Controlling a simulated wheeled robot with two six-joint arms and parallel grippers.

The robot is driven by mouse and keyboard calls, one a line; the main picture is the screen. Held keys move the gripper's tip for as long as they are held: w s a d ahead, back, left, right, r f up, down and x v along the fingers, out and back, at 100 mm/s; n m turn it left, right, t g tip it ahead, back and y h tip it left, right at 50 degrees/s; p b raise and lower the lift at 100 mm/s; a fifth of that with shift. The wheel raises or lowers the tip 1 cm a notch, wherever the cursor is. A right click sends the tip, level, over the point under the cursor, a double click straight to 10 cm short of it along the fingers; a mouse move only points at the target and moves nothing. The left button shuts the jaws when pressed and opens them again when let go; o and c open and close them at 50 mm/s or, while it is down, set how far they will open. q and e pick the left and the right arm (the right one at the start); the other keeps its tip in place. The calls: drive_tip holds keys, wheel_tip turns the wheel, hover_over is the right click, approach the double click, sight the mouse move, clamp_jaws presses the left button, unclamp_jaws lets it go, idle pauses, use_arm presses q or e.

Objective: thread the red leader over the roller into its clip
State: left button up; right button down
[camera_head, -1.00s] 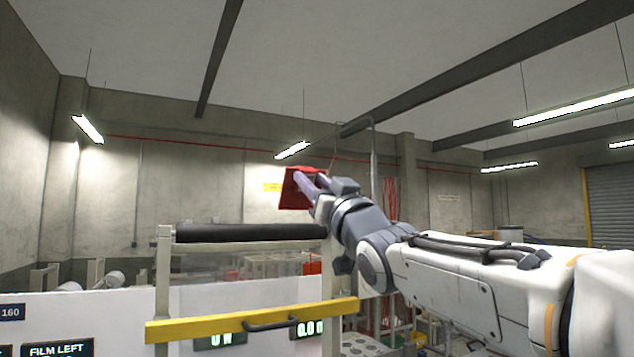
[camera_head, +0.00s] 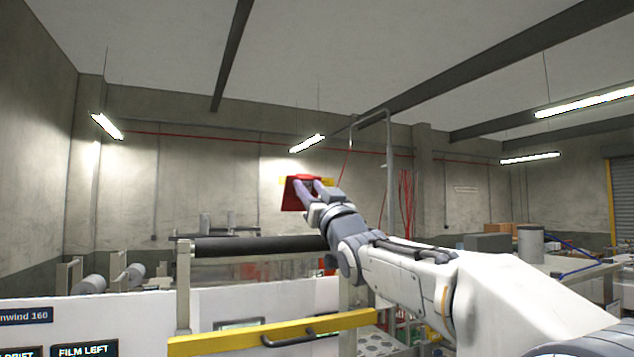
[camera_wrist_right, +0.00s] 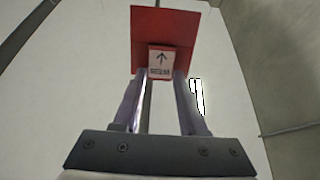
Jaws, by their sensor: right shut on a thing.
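The red leader (camera_head: 293,196) is a flat red piece held up above the right end of the dark roller (camera_head: 255,246). My right gripper (camera_head: 308,187) is shut on it. In the right wrist view the red leader (camera_wrist_right: 165,28) stands across the fingertips, with a white label bearing an arrow between the fingers of my right gripper (camera_wrist_right: 160,82). The leader is apart from the roller. I cannot make out the clip. My left gripper is not in view.
A yellow bar (camera_head: 220,344) with a dark handle crosses in front, below the roller. A pale frame post (camera_head: 183,285) stands at the roller's left end. White panels with displays fill the lower left.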

sight(293, 191)
drive_tip(key=w, duration=0.1)
drive_tip(key=w+a+p, duration=0.2)
drive_tip(key=w, duration=0.1)
drive_tip(key=shift+r, duration=0.15)
drive_tip(key=w+a+g+p, duration=0.1)
drive_tip(key=a+p, duration=0.1)
drive_tip(key=p, duration=0.2)
drive_tip(key=shift+r, duration=0.1)
drive_tip(key=shift+w+a+g+h+p, duration=0.4)
drive_tip(key=shift+a+g+p, duration=0.1)
drive_tip(key=shift+p, duration=0.35)
drive_tip(key=shift+w+a+f+g, duration=0.1)
drive_tip(key=shift+a+f+g, duration=0.2)
drive_tip(key=shift+a+g, duration=0.1)
drive_tip(key=shift+w+a, duration=0.2)
drive_tip(key=shift+a, duration=0.05)
drive_tip(key=w+a+g, duration=0.1)
drive_tip(key=w+a+g+h, duration=0.1)
drive_tip(key=a, duration=0.1)
drive_tip(key=shift+a+f, duration=0.1)
drive_tip(key=shift+a, duration=0.1)
drive_tip(key=shift+w+g, duration=0.1)
drive_tip(key=shift+g, duration=0.2)
